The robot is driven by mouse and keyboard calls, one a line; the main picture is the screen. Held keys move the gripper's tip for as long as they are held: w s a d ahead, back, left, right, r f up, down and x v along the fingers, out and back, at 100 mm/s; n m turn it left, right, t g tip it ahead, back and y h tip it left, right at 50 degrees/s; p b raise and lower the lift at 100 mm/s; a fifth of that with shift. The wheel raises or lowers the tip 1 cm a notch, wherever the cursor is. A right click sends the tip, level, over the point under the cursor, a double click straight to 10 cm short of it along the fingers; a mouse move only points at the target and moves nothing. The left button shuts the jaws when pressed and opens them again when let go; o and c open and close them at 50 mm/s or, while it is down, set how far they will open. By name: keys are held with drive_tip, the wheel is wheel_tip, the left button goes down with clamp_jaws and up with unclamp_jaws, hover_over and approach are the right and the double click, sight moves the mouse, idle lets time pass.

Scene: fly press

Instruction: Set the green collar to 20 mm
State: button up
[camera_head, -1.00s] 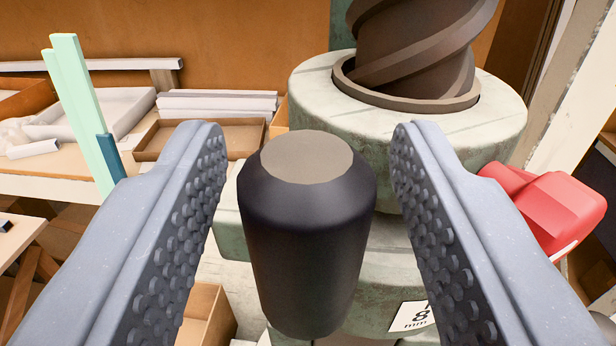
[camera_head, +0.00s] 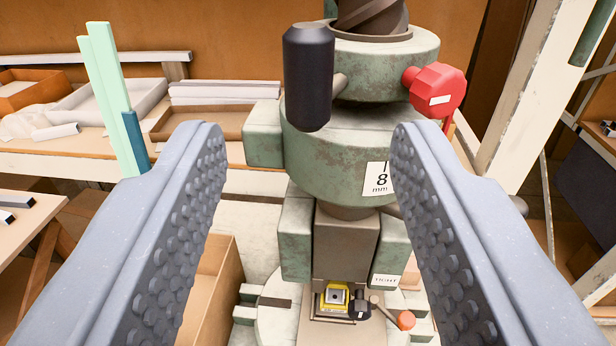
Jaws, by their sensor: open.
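The worn green collar (camera_head: 335,150) is around the press column in the middle of the view. Its white label (camera_head: 376,178) reads 8 mm, with a short mark above the number. A black cylindrical handle (camera_head: 308,75) stands upright in front of the collar and the green head (camera_head: 385,60) above it. A red knob (camera_head: 435,88) sticks out at the right of the head. My gripper (camera_head: 305,135) is open and empty, its studded fingers framing the collar from nearer the camera. The right finger hides part of the collar's right side.
Below the collar is a grey-brown ram (camera_head: 345,245) between green guides, one with a label. A yellow block (camera_head: 335,297) and a small orange-ended lever (camera_head: 405,320) sit at its foot. A bench with trays (camera_head: 200,125) is at left; a pale post (camera_head: 515,90) is at right.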

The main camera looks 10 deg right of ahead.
drive_tip(key=shift+v, duration=1.6)
wheel_tip(320, 180, up, 8)
drive_tip(key=s+a+n+g+y+b, duration=0.1)
drive_tip(key=s+a+n+y+b, duration=0.1)
drive_tip(key=y+b, duration=0.45)
drive_tip(key=s+d+r+g+h+b, duration=0.1)
drive_tip(key=s+d+r+h+b, duration=0.1)
drive_tip(key=s+d+r+b, duration=0.3)
drive_tip(key=s+d+r, duration=0.3)
drive_tip(key=s+d, duration=0.2)
drive_tip(key=d, duration=0.1)
drive_tip(key=shift+s+d+r+h, duration=0.15)
drive_tip(key=shift+s+d+h, duration=0.1)
drive_tip(key=shift+h, duration=0.1)
drive_tip(key=shift+a, duration=0.1)
